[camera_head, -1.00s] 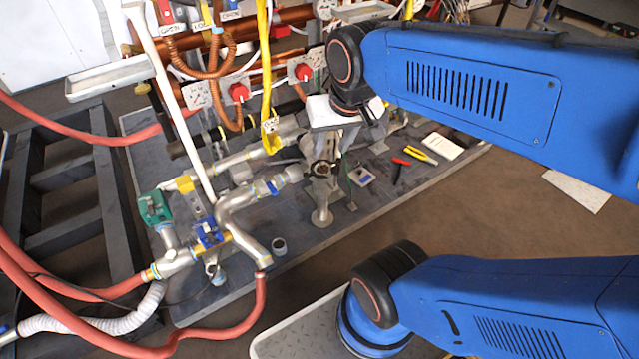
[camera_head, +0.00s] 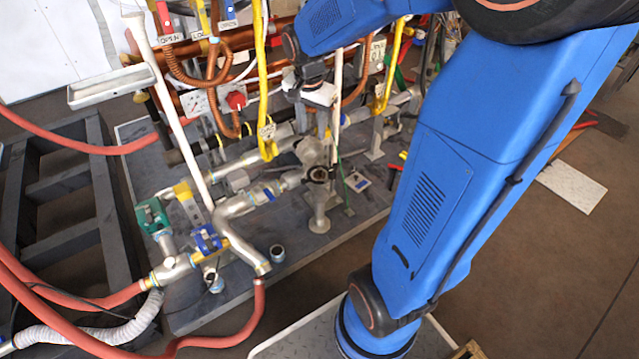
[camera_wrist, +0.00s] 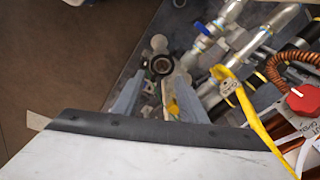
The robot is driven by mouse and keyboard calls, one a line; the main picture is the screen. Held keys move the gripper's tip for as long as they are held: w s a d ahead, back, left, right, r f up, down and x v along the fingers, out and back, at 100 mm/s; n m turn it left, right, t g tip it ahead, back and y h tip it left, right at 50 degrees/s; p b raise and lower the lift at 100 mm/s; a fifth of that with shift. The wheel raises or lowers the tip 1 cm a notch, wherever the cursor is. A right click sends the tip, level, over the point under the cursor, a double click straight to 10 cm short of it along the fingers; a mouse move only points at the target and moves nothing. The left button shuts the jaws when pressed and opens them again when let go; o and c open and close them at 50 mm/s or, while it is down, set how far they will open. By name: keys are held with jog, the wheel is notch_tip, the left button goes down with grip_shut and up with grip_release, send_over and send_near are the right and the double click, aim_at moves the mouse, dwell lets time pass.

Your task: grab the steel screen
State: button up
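My gripper (camera_head: 325,134) points down over the pipework, just behind and above a round fitting with a dark opening (camera_head: 318,174). In the wrist view the two grey fingers of my gripper (camera_wrist: 158,85) stand apart, with a visible gap between them. The same round fitting (camera_wrist: 162,65) shows just beyond the fingertips, roughly in line with the gap. I cannot tell a steel screen for certain; any mesh inside the fitting is too small or dark to make out. Nothing is visibly held.
Silver pipes with a blue-handled valve (camera_head: 207,239) and a green valve (camera_head: 152,214) lie to the left on a grey base plate (camera_head: 300,262). A yellow hose (camera_head: 264,100) and a red knob (camera_head: 236,100) are close behind. Red hoses (camera_head: 225,338) run at lower left.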

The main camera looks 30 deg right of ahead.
aim_at(319, 169)
jog(key=w+d+f+m+g, duration=0.1)
jog(key=w+d+f+m, duration=0.4)
jog(key=w+f, duration=0.3)
jog(key=f, duration=0.5)
jog(key=d+f, duration=0.1)
jog(key=f, duration=0.5)
jog(key=d+f, duration=0.1)
jog(key=f, duration=0.5)
jog(key=shift+w+d+f, duration=0.15)
jog(key=shift+d+f, duration=0.05)
jog(key=shift+f, duration=0.05)
grip_shut()
